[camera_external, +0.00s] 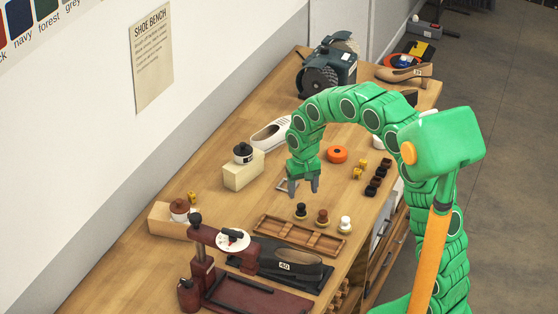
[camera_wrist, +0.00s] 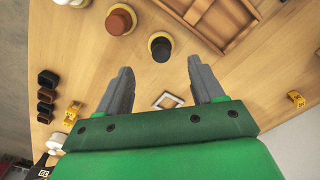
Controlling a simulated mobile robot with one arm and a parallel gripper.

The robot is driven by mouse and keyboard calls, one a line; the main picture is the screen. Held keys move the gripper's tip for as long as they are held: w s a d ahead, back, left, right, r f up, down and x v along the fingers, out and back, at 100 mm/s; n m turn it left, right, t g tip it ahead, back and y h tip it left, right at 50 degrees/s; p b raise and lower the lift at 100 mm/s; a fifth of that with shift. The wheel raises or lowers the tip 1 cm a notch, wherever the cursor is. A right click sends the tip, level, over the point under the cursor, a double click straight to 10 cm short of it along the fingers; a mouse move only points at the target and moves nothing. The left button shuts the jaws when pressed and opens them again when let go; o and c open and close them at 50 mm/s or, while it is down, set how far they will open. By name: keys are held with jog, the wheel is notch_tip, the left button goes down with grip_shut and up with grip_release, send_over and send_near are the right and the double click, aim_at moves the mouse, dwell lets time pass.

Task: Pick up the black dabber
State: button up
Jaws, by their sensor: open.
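The black dabber (camera_external: 301,210) stands upright on the bench, at the left end of a short row with a brown dabber (camera_external: 322,217) and a white one (camera_external: 345,223). In the wrist view the black dabber (camera_wrist: 161,48) has a dark top and a yellowish base, and it shows just beyond my fingertips, roughly midway between them. The brown dabber (camera_wrist: 120,20) is beside it, up and left. My gripper (camera_external: 303,188) is open and empty, above the bench behind the black dabber. Its two spread fingers also show in the wrist view (camera_wrist: 159,73).
A compartmented wooden tray (camera_external: 338,245) lies close in front of the dabbers. A small square frame (camera_wrist: 168,101) lies under my gripper. A dark shoe (camera_external: 290,261) stands in front.

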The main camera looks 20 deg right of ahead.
aim_at(301, 205)
jog(key=shift+w+a+f, duration=0.15)
jog(key=shift+a+f, duration=0.05)
jog(key=shift+f, duration=0.25)
jog(key=shift+w+d+f, duration=0.1)
jog(key=shift+f, duration=1.75)
jog(key=shift+w+d+f, duration=0.1)
jog(key=shift+f, duration=1.7)
jog(key=c, duration=1.1)
jog(key=shift+r, duration=0.15)
